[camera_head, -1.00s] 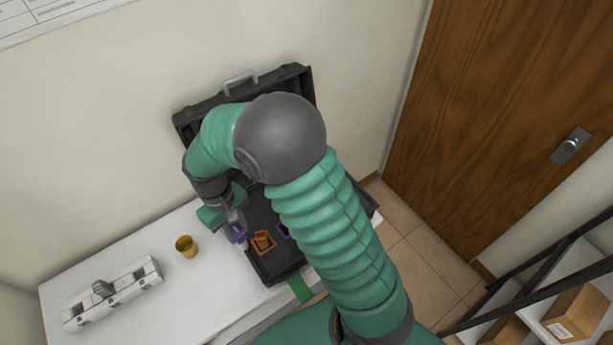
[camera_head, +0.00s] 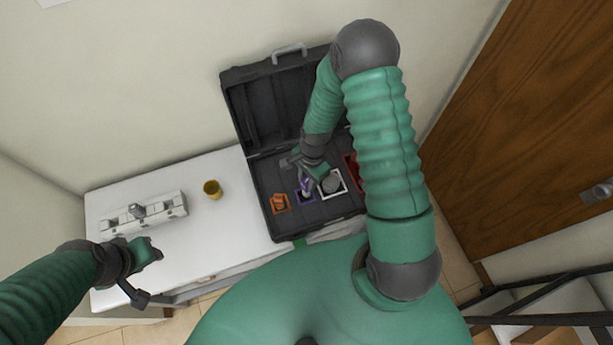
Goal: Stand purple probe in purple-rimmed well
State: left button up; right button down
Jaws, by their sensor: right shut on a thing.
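The purple probe (camera_head: 305,186) is in my right gripper (camera_head: 309,177), which is shut on it. The probe is over the purple-rimmed well (camera_head: 307,196) in the open black case (camera_head: 266,172). The gripper covers part of both, so I cannot tell whether the probe's lower end is inside the well.
An orange-rimmed well (camera_head: 280,204) holds an orange thing. A white-rimmed well (camera_head: 333,182) and a red-rimmed one (camera_head: 352,168) lie to the right. A yellow cup (camera_head: 212,189) and a white rack (camera_head: 144,213) stand on the white table (camera_head: 237,215).

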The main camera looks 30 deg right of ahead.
aim_at(306, 189)
jog(key=f+b, duration=0.1)
jog(key=f, duration=0.1)
jog(key=f+b, duration=0.1)
jog(key=f, duration=0.1)
jog(key=shift+a+b, duration=0.2)
jog(key=shift+b, duration=0.15)
jog(key=shift+a+f, duration=0.15)
jog(key=shift+f, duration=0.05)
jog(key=shift+a, duration=0.1)
jog(key=shift+d, duration=0.3)
jog(key=shift+a, duration=0.3)
jog(key=shift+d, duration=0.15)
jog(key=shift+f+b, duration=0.45)
jog(key=shift+f, duration=0.15)
